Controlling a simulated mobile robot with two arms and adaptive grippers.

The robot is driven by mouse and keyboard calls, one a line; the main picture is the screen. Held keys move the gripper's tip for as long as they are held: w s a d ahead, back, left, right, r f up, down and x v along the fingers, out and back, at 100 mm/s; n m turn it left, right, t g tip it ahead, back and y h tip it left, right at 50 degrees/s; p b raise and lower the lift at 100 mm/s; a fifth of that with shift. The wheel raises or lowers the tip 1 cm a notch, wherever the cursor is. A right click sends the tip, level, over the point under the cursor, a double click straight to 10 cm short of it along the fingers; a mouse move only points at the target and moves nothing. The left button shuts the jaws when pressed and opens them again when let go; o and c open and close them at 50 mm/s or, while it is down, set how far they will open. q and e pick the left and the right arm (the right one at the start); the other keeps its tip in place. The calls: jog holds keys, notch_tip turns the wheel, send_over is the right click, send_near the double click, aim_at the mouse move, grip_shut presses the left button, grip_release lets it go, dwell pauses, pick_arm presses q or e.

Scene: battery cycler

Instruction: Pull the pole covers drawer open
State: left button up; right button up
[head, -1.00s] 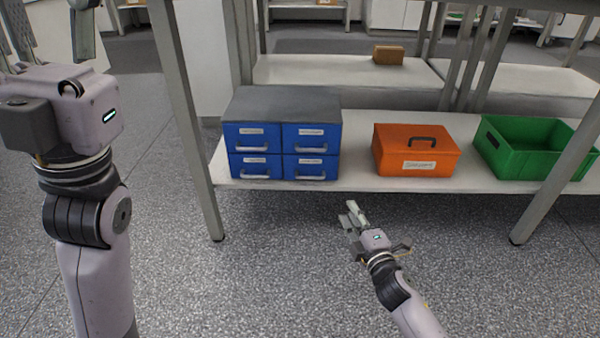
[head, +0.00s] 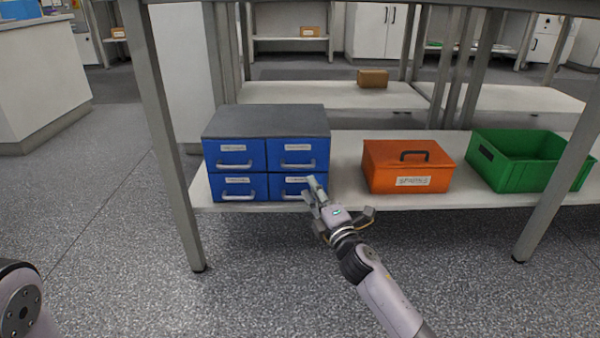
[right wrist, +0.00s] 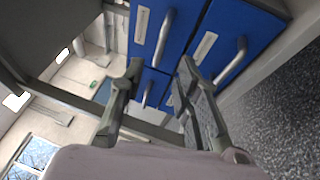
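A drawer unit with a grey top (head: 266,120) and blue drawers in two rows of two stands on the lower shelf. Each drawer has a white label and a grey bar handle. The labels are too small to read, so I cannot tell which is the pole covers drawer. All drawers look shut. My right gripper (head: 311,191) is in front of the lower right drawer (head: 290,182), partly covering its handle. In the right wrist view my right gripper (right wrist: 160,72) has its fingers apart, with blue drawer fronts (right wrist: 222,30) and handles beyond them. My left gripper is out of view.
An orange box (head: 408,167) with a black handle stands right of the drawer unit, then a green open crate (head: 522,160). A table leg (head: 168,150) stands just left of the unit. The floor in front of the shelf (head: 350,208) is clear.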

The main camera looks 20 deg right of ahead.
jog(key=b+x, duration=0.2)
jog(key=x, duration=0.6)
jog(key=shift+w, duration=0.2)
grip_shut()
dwell(0.6)
